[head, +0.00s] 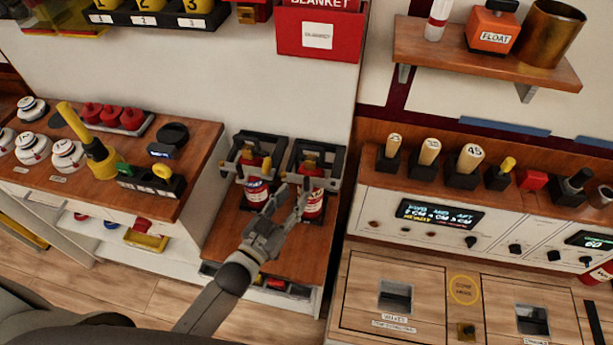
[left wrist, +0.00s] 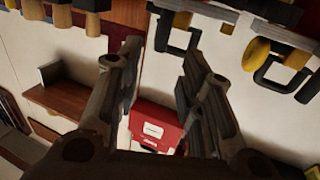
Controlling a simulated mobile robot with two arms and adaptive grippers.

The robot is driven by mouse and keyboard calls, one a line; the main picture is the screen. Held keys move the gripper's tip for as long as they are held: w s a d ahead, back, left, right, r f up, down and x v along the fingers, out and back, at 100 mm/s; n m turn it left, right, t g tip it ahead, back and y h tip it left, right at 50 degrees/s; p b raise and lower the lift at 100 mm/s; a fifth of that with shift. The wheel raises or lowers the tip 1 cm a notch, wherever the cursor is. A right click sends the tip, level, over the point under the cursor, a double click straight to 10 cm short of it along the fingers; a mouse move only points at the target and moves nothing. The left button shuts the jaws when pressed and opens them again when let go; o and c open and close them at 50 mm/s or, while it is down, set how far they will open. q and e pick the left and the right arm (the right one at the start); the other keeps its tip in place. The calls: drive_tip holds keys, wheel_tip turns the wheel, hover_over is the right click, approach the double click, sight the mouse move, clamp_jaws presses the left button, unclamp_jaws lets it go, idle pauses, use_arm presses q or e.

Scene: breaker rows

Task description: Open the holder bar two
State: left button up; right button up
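Two red extinguishers with white-and-blue labels stand side by side in black holders on a wooden ledge. The left holder (head: 240,150) and the right holder (head: 330,153) each have a black frame at the top. I cannot read which is number two. My left gripper (head: 291,193) is in front of the right extinguisher (head: 313,203), below the holder's top frame. Its fingers are spread with nothing seen between them; touching cannot be told. In the left wrist view the fingers (left wrist: 165,70) are also apart. My right gripper is not in view.
A red blanket box (head: 318,33) hangs on the wall above; it shows in the left wrist view (left wrist: 157,127). A console with levers (head: 468,160) and a display stands to the right. A counter with white knobs (head: 68,155) and a yellow lever (head: 90,140) is left.

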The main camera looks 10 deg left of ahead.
sight(305, 181)
use_arm(q)
drive_tip(key=p+x, duration=0.1)
drive_tip(key=x, duration=0.6)
drive_tip(key=shift+w, duration=0.3)
clamp_jaws()
